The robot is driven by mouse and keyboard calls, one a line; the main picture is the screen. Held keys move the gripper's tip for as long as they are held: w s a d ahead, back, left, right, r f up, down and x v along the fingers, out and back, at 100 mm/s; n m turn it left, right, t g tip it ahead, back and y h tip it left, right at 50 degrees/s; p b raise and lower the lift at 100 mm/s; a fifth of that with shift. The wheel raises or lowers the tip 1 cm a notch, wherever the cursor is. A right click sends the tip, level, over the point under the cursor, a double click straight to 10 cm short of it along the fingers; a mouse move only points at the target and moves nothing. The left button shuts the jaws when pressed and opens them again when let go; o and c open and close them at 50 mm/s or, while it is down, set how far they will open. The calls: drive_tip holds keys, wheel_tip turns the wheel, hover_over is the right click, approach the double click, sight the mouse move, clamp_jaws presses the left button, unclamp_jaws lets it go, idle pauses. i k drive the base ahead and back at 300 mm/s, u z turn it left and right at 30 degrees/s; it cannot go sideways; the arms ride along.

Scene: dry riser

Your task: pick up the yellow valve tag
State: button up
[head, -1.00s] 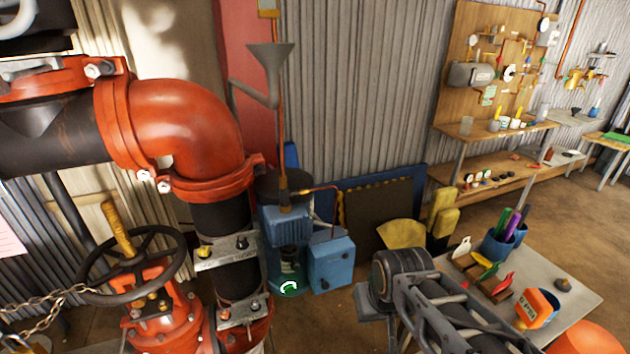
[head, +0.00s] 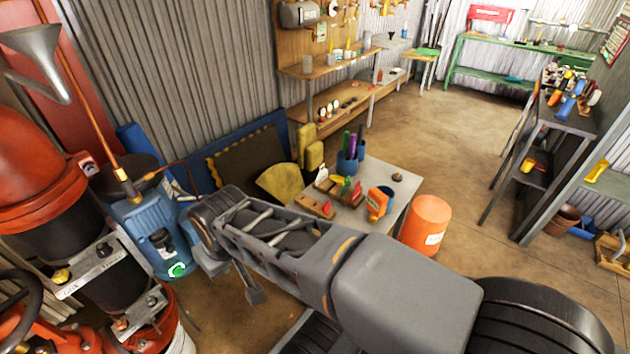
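I cannot pick out a yellow valve tag for certain. On the small grey table (head: 385,215) in the middle, small upright tags stand in wooden blocks. I make out a white tag (head: 323,173), a green tag (head: 346,184) and a red tag (head: 357,190). My grey arm reaches from the lower right toward the left, in front of the table's near side, and hides part of it. The fingers of my gripper do not show.
On the table are blue cups (head: 347,165) and an orange-labelled item (head: 376,203). An orange bucket (head: 427,222) stands beside it. Red pipework (head: 35,165) and a blue pump (head: 150,235) are at left. A dark shelf (head: 565,120) stands at right. Open floor lies beyond the bucket.

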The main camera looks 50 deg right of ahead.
sight(337, 179)
drive_tip(key=u, duration=1.75)
drive_tip(key=k, duration=0.65)
drive_tip(key=z, duration=1.05)
